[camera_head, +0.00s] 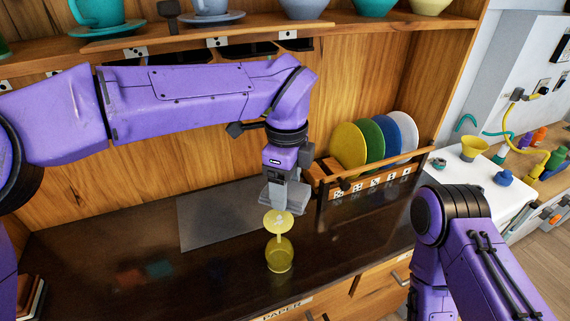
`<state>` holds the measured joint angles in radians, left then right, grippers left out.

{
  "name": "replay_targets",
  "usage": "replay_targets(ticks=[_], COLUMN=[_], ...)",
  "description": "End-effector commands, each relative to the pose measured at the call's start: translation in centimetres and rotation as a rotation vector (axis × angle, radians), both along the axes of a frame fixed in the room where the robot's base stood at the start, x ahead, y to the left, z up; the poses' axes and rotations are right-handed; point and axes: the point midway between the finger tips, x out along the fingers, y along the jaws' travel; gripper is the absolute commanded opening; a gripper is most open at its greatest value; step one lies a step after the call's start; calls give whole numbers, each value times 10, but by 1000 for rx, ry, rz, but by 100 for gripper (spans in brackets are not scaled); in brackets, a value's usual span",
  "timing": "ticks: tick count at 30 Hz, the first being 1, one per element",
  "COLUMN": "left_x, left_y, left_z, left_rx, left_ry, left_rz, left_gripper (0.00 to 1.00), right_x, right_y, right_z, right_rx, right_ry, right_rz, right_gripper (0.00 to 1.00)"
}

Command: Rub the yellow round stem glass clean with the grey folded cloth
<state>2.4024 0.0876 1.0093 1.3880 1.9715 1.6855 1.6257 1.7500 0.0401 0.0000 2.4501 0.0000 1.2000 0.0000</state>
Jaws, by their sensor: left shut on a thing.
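The yellow round stem glass (279,255) is on the dark counter near its front edge, with its round bowl low and its flat yellow disc foot (278,221) at the top. Small pale marks show on the disc. My left gripper (285,186) points down just above the glass and is shut on the grey folded cloth (290,198). The cloth is right at the far edge of the disc; I cannot tell whether they touch. My right arm comes in at the lower right, and its gripper is out of view.
A wooden rack with coloured plates (349,147) stands right behind the gripper. A flat grey mat (215,215) lies to the left. A shelf with cups and bowls (212,12) runs above. The counter's left front is mostly clear.

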Motion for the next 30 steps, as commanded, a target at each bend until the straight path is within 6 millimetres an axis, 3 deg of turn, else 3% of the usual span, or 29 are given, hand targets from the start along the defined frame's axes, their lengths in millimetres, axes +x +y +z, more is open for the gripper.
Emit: replay_targets(ticks=[9,26,30], left_x=[0,0,2], left_y=[3,3,6], left_z=[27,28,22], left_rx=[0,0,0], left_ry=[-1,-1,0], left_rz=[6,5,-76], left_gripper=[20,20,20], right_x=[0,0,0], right_y=[0,0,0], right_z=[19,18,15], right_rx=[0,0,0], right_ry=[0,0,0], right_rz=[0,0,0], right_gripper=[43,43,43])
